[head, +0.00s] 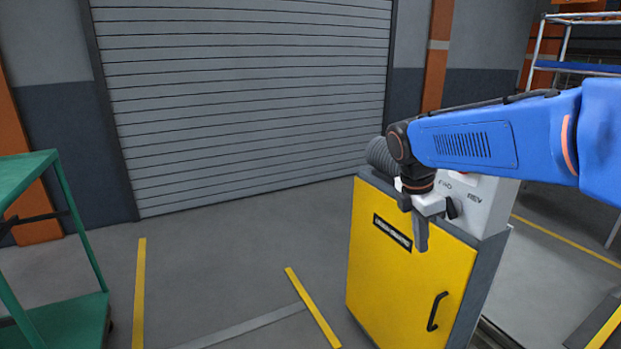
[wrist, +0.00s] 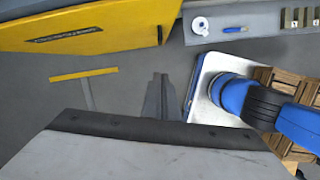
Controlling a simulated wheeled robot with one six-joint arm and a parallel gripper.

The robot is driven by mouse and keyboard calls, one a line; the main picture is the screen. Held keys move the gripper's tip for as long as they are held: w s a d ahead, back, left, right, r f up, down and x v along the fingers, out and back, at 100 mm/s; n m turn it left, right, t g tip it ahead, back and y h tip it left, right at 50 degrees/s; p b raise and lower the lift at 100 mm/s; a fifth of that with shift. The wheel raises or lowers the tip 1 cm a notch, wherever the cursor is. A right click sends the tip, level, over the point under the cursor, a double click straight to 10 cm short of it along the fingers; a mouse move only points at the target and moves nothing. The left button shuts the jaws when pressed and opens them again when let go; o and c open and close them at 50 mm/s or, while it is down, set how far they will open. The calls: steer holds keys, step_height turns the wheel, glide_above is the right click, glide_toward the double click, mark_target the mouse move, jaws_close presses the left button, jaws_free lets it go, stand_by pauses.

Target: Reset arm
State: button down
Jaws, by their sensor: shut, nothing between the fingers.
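My gripper (head: 421,236) hangs with its fingers pointing down in front of the yellow cabinet (head: 392,268) in the head view. The fingers are shut together with nothing between them. My blue arm reaches in from the right edge, and its wrist partly hides the cabinet's top and the control box. In the wrist view the shut fingers (wrist: 158,84) show at the centre over bare grey floor, and the cabinet (wrist: 95,28) lies at the upper left. I cannot tell the exact gap between fingers and cabinet.
A pale control box (head: 482,205) tops the cabinet. A green cart (head: 70,316) stands at left, before a closed roller shutter (head: 245,90). Wooden crates (wrist: 281,83) lie at right in the wrist view, below a grey surface (wrist: 262,38). Open floor lies between cart and cabinet.

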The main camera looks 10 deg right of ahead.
steer(key=s+a+f+m+t+y, duration=0.1)
steer(key=s+a+f+m+t, duration=0.1)
steer(key=s+m, duration=0.7)
steer(key=s+a+f+m+t+y, duration=0.1)
steer(key=s+f+m, duration=0.3)
steer(key=s+m, duration=0.5)
steer(key=shift+s+a+m+t+y, duration=0.15)
steer(key=shift+a+m+t+y, duration=0.25)
steer(key=shift+a+t, duration=0.3)
